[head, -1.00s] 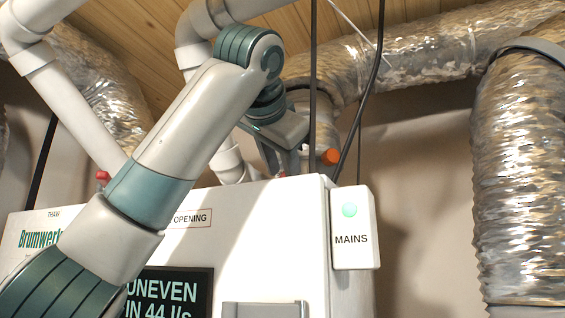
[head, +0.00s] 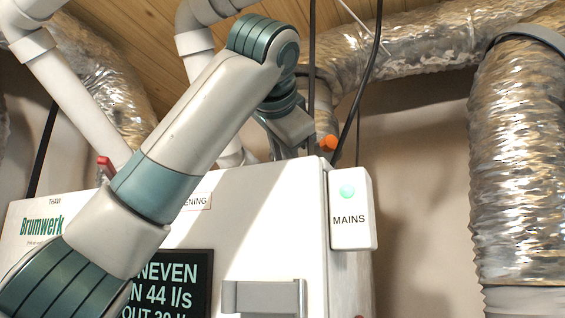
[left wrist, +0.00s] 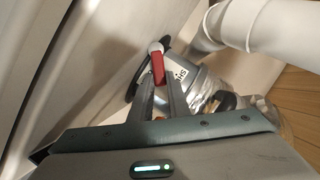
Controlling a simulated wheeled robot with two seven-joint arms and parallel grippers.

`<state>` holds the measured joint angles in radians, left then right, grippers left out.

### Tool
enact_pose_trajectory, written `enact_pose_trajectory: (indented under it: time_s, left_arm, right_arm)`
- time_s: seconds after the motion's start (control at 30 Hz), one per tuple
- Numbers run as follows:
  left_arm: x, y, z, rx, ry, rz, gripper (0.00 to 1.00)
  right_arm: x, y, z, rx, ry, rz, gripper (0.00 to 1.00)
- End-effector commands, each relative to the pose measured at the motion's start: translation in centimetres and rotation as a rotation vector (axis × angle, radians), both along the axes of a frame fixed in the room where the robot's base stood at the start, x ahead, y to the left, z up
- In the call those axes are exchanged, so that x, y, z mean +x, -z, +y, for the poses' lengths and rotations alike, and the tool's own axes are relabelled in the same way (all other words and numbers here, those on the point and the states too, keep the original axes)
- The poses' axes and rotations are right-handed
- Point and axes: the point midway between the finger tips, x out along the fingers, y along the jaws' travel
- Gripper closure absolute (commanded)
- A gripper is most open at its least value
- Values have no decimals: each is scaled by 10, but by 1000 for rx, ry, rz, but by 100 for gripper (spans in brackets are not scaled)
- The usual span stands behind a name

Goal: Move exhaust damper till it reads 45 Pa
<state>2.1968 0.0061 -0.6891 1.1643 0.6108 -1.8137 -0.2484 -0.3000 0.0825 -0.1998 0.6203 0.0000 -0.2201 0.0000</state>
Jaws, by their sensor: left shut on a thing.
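In the left wrist view, my left gripper (left wrist: 159,82) is shut on a red lever (left wrist: 157,65) with a pale rounded end, beside a silver duct collar (left wrist: 195,88). In the head view, my left gripper (head: 285,148) is behind the top of the white Brumwerk unit (head: 255,235); its fingertips are mostly hidden. An orange knob (head: 328,143) shows just right of it. The unit's dark display (head: 180,283) is partly covered by my arm; "NEVEN" and "44 l/s" are readable, with a cut-off line starting "OUT" below. No Pa reading shows. My right gripper is not in view.
A second red handle (head: 106,166) stands at the unit's top left. A MAINS box (head: 349,235) with a green light is on the unit's right side. Black cables (head: 357,110) hang close to my gripper. Silver ducts (head: 515,160) and white pipes (head: 75,95) surround the unit.

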Motion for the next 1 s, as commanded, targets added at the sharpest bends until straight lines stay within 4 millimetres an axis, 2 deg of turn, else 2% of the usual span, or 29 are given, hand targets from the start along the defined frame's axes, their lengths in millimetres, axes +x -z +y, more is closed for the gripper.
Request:
enact_pose_trajectory:
  time_s: [0.03, 0.37, 0.4, 0.43, 0.47, 0.8, 1.0]
  left_arm:
    - [-1, 4, -1, 26, 1, -12, 100]
    - [-1, 2, -2, 49, 0, -20, 100]
    - [-1, 2, -2, 49, 0, -20, 75]
    - [-1, 2, -2, 49, 1, -19, 68]
    - [-1, 2, -2, 49, 1, -19, 66]
    - [-2, 2, -2, 48, 1, -19, 66]
    - [-13, 1, -2, 48, 1, -21, 66]
  right_arm:
    - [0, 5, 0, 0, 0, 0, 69]
    - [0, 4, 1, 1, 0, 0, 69]
    - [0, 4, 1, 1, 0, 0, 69]
    - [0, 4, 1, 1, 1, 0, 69]
    - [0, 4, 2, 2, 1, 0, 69]
    - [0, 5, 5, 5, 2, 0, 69]
    - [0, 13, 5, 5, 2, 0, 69]
